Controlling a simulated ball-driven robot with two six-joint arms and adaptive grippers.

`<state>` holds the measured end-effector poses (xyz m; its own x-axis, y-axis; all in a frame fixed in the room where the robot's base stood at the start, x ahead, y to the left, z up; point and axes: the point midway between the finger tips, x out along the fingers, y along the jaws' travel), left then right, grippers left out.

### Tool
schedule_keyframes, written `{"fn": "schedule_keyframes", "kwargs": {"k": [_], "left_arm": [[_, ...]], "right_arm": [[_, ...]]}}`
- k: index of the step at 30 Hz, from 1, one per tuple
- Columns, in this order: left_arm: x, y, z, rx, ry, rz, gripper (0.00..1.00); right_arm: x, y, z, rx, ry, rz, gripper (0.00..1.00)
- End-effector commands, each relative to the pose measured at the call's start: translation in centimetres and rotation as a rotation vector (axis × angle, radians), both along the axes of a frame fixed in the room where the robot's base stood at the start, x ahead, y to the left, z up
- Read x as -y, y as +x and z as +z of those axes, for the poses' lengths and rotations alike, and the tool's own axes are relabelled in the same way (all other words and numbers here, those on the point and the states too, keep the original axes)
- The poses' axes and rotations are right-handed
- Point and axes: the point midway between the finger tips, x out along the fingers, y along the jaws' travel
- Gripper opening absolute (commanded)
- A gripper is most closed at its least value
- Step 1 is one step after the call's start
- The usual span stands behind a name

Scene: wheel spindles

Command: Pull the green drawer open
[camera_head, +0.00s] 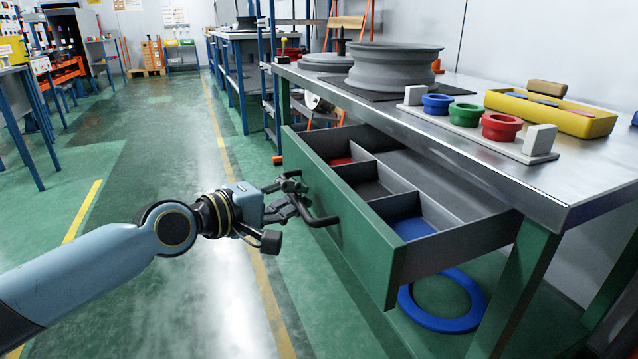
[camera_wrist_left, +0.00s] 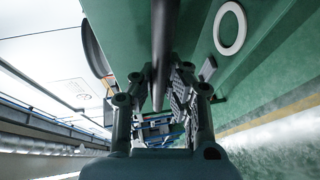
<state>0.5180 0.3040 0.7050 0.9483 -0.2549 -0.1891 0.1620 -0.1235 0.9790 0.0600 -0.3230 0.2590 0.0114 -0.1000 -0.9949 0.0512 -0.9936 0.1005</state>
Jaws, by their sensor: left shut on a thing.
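The green drawer (camera_head: 343,220) under the metal workbench stands pulled out, its inside showing. It has grey dividers, with a red floor in one compartment and a blue floor in another. A dark bar handle (camera_head: 318,217) is on its green front. My left gripper (camera_head: 300,197) is at the handle and shut on it. In the left wrist view the dark handle bar (camera_wrist_left: 163,50) runs between the fingers (camera_wrist_left: 160,105), and the green drawer front (camera_wrist_left: 235,70) is beside it. My right gripper is not in view.
The workbench top (camera_head: 480,140) holds a grey wheel rim (camera_head: 394,67), a rack with blue, green and red rings (camera_head: 466,114), and a yellow tray (camera_head: 552,112). A blue ring (camera_head: 443,323) lies on the floor under the drawer. The floor left of the drawer is clear.

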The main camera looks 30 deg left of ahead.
Motion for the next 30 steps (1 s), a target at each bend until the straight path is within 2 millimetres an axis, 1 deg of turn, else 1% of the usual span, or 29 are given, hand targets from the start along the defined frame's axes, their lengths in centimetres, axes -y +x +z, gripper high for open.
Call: {"fn": "schedule_keyframes", "kwargs": {"k": [6,18,19,25,30], "left_arm": [[-0.66,-0.84,0.07,0.002,0.001,-0.001,0.0],[-0.76,-0.92,0.08,0.004,0.002,0.0,0.0],[-0.75,-0.91,0.08,0.004,0.002,0.0,0.09],[-0.75,-0.92,0.06,0.003,0.0,0.001,0.35],[-0.74,-0.92,0.05,0.002,-0.001,0.0,0.36]], "right_arm": [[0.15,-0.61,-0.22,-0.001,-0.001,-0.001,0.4],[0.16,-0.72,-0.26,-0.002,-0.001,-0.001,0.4],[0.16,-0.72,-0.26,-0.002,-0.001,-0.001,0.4],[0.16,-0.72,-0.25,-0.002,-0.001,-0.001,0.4],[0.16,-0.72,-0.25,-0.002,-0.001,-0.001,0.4]]}}
